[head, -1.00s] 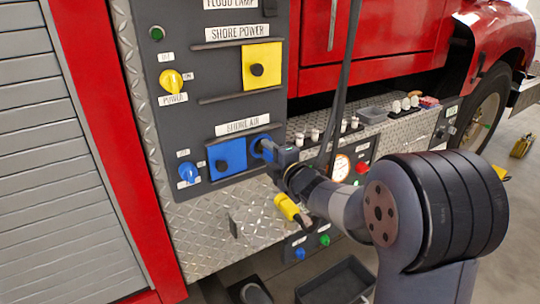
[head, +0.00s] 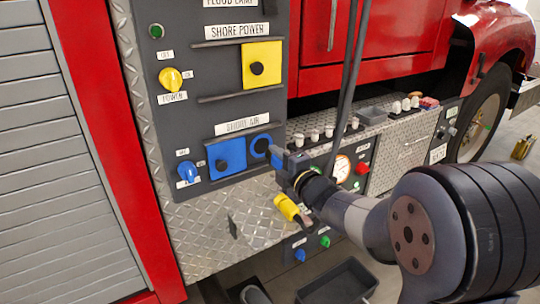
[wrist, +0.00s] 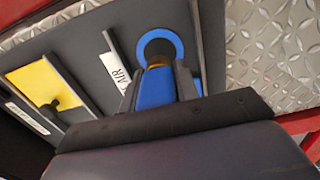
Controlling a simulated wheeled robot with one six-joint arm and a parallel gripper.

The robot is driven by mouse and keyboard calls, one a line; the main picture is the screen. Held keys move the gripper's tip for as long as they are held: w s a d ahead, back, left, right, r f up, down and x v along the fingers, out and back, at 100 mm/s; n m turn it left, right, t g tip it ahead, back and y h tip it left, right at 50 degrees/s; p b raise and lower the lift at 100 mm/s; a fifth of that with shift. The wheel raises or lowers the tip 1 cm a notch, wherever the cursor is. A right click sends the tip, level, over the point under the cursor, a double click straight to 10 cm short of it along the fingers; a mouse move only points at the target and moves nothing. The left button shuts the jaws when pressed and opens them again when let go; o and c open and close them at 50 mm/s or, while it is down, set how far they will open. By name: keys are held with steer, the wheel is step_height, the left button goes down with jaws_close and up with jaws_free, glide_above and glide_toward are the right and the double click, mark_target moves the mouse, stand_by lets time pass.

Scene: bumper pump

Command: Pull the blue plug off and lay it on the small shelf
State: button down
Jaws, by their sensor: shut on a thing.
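My gripper (head: 283,162) is shut on the blue plug (head: 276,155). The plug also shows between the fingers in the wrist view (wrist: 154,88), with a brass-coloured end. The plug is off the round blue-rimmed socket (head: 260,146), whose dark hole shows in the head view. In the wrist view the socket (wrist: 160,33) lies just beyond the brass end, with a small gap. A diamond-plate ledge (head: 350,137) with several small fittings is right of the panel; I cannot tell whether this is the small shelf.
A square blue cover (head: 227,157) stands open left of the socket. Dark hoses (head: 345,85) run down close behind the gripper. A black tray (head: 340,284) is on the floor. A small dark bracket (head: 233,227) juts from the plate.

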steer(key=shift+s+d, duration=0.4)
steer(key=shift+s, duration=0.2)
steer(key=d+f, duration=0.1)
steer(key=f, duration=0.3)
steer(key=s+d+f+m+h, duration=0.1)
steer(key=d+f, duration=0.1)
steer(key=f, duration=0.2)
steer(key=d+f+t+h, duration=0.1)
steer(key=d+f, duration=0.1)
steer(key=f, duration=0.2)
steer(key=shift+s+m, duration=0.3)
steer(key=shift+m, duration=0.1)
steer(key=s+d+f+m+t+h, duration=0.2)
steer(key=s+d+f+m+h, duration=0.3)
steer(key=s+d+f+h, duration=0.4)
steer(key=w+d+r+y+p, duration=0.1)
steer(key=w+r+p, duration=0.3)
steer(key=p, duration=0.8)
step_height(320, 180, up, 3)
steer(key=shift+d+f, duration=0.1)
steer(key=shift+d, duration=0.15)
steer(key=shift+f, duration=0.1)
